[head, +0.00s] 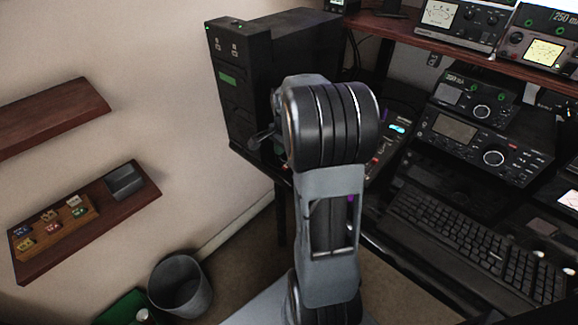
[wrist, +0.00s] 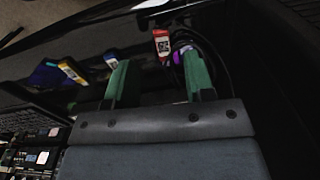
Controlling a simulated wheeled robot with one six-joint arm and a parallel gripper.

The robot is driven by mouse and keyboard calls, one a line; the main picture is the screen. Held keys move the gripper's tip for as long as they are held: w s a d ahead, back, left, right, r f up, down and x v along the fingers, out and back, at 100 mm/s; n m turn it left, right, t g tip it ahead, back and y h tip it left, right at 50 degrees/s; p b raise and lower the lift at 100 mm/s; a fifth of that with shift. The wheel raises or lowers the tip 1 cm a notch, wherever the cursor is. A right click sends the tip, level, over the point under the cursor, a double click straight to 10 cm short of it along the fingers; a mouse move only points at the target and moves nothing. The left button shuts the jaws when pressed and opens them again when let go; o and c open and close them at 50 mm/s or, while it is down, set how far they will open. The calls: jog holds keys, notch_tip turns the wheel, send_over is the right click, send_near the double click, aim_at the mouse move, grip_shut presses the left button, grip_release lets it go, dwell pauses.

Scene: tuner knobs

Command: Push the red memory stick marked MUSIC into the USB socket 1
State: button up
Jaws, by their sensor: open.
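In the wrist view, a red stick-like piece with a white label (wrist: 161,44) shows beyond my gripper (wrist: 157,82), in the gap between its green-tipped fingers. I cannot read its marking, and no finger touches it. My gripper is open with nothing between the fingers. In the head view, my arm hides most of my gripper, near the lower front of the black computer tower (head: 236,102). The tower's upper front carries two small pale marks (head: 226,46); I cannot read which is USB socket 1. A small red piece (head: 53,228) sits on the wooden block (head: 40,237) at left.
The block, with several coloured pieces, lies on the lower wall shelf (head: 110,212) beside a grey tray (head: 124,181). A waste bin (head: 181,284) stands below. Radio gear (head: 470,145) and a keyboard (head: 470,240) fill the desk at right. A purple ring (wrist: 178,57) and dark cables lie near the right finger.

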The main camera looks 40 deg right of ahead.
aim_at(286, 166)
jog(key=shift+w+f+b, duration=0.15)
jog(key=shift+f+b, duration=0.25)
jog(key=shift+f, duration=1.85)
jog(key=shift+f, duration=0.1)
jog(key=shift+c, duration=0.3)
grip_shut()
